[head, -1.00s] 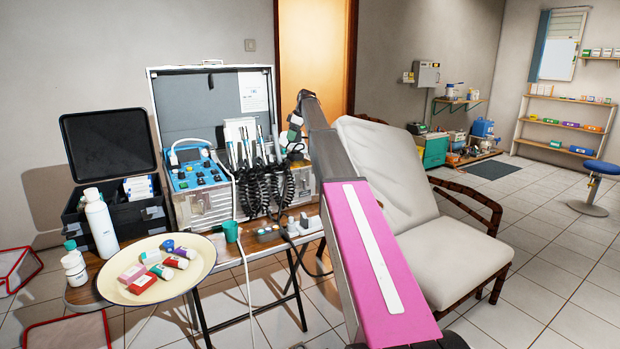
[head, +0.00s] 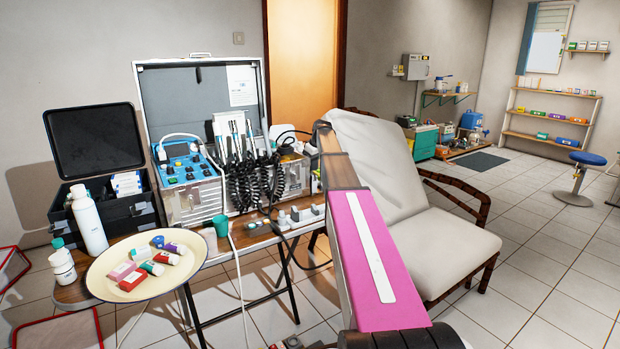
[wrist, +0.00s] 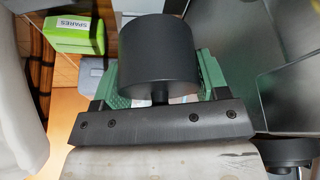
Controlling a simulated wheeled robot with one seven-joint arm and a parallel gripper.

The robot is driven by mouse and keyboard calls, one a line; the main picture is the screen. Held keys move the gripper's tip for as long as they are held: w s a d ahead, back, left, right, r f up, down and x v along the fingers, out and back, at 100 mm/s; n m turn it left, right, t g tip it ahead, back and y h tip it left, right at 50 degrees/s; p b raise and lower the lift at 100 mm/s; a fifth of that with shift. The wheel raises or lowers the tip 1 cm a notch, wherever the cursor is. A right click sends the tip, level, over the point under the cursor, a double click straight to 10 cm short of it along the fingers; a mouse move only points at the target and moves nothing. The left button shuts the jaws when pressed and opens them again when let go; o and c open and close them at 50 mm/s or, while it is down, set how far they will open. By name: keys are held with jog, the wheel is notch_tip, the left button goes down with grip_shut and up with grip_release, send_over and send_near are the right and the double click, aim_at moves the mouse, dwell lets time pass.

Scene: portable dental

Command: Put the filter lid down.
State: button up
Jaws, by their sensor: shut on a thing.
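The filter lid (wrist: 158,52) is a dark grey, smooth cylinder in the wrist view, with a short stem below it toward my wrist. My gripper (wrist: 160,84) is shut on it, with a green pad on each side. In the head view my own arm reaches toward the right end of the work table (head: 130,252), and I cannot make out the gripper or the lid there. What lies directly under the lid is hidden in the wrist view.
A green box marked SPARES (wrist: 80,33) is upper left in the wrist view. A dark round part (wrist: 288,152) shows at lower right. On the table stand the open dental case (head: 190,205), a black box (head: 130,208) and a cream tray (head: 108,285). The patient chair (head: 440,250) is close on the right.

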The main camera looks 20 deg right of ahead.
aim_at(316, 159)
jog(key=shift+f, duration=3.75)
jog(key=shift+f, duration=0.1)
jog(key=o, duration=0.6)
jog(key=v, duration=1.2)
